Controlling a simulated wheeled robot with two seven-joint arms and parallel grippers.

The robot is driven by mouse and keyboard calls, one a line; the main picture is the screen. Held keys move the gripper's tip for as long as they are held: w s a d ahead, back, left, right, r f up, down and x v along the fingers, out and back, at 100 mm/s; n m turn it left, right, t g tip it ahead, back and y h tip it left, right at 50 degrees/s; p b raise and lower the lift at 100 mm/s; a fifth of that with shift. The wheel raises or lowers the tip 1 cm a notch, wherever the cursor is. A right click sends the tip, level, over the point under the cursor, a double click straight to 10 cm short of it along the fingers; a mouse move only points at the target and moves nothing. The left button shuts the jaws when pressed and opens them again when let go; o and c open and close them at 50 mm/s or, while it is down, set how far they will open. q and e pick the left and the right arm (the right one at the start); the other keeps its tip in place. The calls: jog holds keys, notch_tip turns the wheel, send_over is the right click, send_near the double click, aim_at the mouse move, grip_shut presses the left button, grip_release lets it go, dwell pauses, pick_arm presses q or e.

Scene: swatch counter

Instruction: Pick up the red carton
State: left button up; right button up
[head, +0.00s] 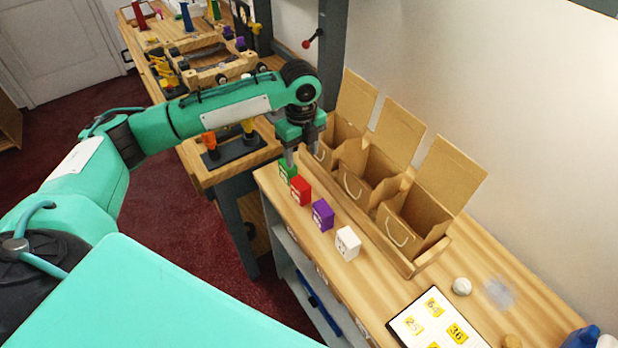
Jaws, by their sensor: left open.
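The red carton (300,190) stands upright on the wooden counter, in a row between a green carton (287,171) and a purple carton (322,215). A white carton (347,243) ends the row. My left gripper (290,158) points down above the green carton's top, a little behind and left of the red carton, and is open. Its fingertips are small and partly overlap the green carton, so I cannot tell whether they touch it. The red carton is not between the fingers. My right gripper is not in view.
Several open cardboard boxes with handles stand in a wooden tray (405,268) behind the cartons, close to my left gripper. Another wooden bench (225,166) stands beyond.

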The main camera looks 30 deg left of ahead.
pick_arm(q)
jog(key=shift+s+f, duration=0.25)
jog(key=shift+f, duration=0.15)
jog(key=p, duration=0.1)
send_over(300, 182)
notch_tip(300, 182, down, 4)
jog(key=shift+d+f, duration=0.1)
jog(key=shift+f, duration=0.15)
jog(key=shift+w+f, duration=0.2)
jog(key=shift+f, duration=0.95)
jog(key=shift+s+f+p, duration=0.15)
jog(key=shift+f+p, duration=0.25)
jog(key=shift+p, duration=0.15)
notch_tip(300, 182, down, 4)
jog(key=shift+s+r+p, duration=0.1)
jog(key=shift+r+p, duration=0.05)
jog(key=shift+p, duration=0.6)
jog(key=shift+f, duration=0.5)
jog(key=c, duration=1.1)
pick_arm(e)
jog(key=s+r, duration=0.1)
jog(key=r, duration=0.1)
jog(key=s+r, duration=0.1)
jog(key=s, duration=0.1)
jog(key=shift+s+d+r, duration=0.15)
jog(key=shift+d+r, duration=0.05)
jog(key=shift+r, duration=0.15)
